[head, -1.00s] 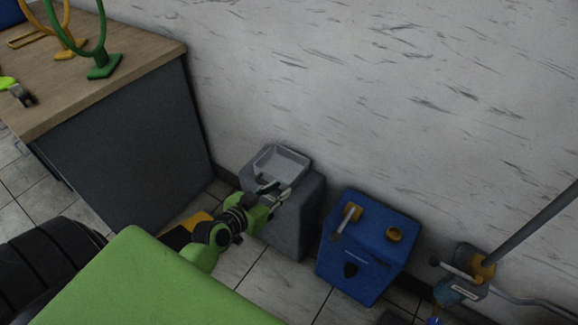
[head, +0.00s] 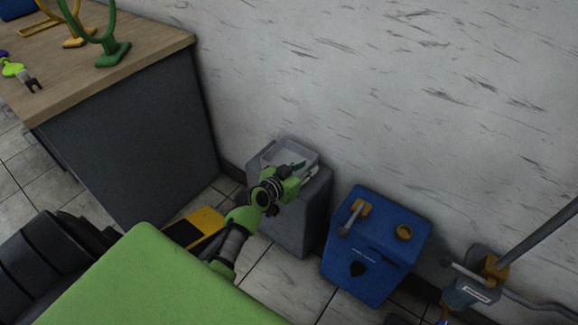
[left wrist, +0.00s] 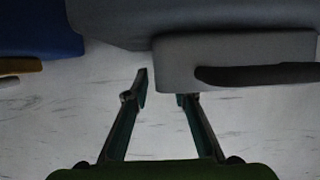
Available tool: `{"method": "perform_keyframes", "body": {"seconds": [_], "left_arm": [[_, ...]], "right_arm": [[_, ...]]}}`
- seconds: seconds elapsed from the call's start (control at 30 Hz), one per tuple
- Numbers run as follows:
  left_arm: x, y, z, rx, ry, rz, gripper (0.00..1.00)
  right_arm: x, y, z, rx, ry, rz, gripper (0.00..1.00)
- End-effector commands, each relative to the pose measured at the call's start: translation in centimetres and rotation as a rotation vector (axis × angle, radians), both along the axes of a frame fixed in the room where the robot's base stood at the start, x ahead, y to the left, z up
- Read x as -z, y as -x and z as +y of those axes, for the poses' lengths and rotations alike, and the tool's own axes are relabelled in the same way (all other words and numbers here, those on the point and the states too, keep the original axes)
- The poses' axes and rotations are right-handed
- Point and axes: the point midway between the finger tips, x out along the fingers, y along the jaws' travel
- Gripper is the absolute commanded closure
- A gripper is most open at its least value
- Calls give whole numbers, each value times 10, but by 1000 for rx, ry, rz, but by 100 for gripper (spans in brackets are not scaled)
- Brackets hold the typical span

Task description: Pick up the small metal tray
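The small metal tray (head: 276,150) is light grey and shallow. It sits on top of a grey box (head: 303,215) against the wall in the head view. My left gripper (head: 303,171) is over the tray's right side and hides part of it. In the left wrist view a grey shape that looks like the tray (left wrist: 178,66) is at upper right, with a dark opening. There my left gripper (left wrist: 162,90) has its fingers apart, one left of the tray and one at its edge. I cannot tell whether they touch it.
A blue box (head: 375,245) stands right of the grey box. A grey and yellow device with a pole (head: 475,280) is at far right. A wood-topped desk (head: 140,40) with a green stand (head: 112,53) is at left. The wall (head: 400,90) is close behind the boxes.

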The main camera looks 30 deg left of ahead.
Motion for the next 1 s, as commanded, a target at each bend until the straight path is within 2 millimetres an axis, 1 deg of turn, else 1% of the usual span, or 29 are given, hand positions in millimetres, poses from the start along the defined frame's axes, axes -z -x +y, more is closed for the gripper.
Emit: {"method": "perform_keyframes", "body": {"seconds": [0.03, 0.1, 0.33, 0.37, 0.4, 0.43, 0.47, 0.83, 1.0], "left_arm": [[3, -5, 0, 0, 1, -1, 76], [4, -9, -1, 0, -1, 0, 76], [4, -10, -1, 0, -1, 1, 76], [4, -10, -1, 0, -1, 1, 79], [4, -10, -1, 0, -1, 1, 89], [4, -10, -1, 0, -1, 1, 97], [4, -10, -1, 0, -1, 1, 100], [3, -10, -1, 0, -2, -1, 100], [-6, -10, 0, 0, -3, -1, 100]], "right_arm": [[2, -4, 1, -2, -3, -15, 100], [1, -7, 2, -2, -5, -27, 100], [0, -8, 2, -3, -7, -33, 100], [0, -8, 2, -3, -7, -32, 100], [0, -8, 2, -4, -7, -32, 100], [0, -8, 2, -4, -7, -32, 100], [0, -8, 2, -4, -7, -32, 100], [0, -8, 2, -4, -7, -31, 100], [-4, -4, 2, -2, -3, -15, 100]]}}
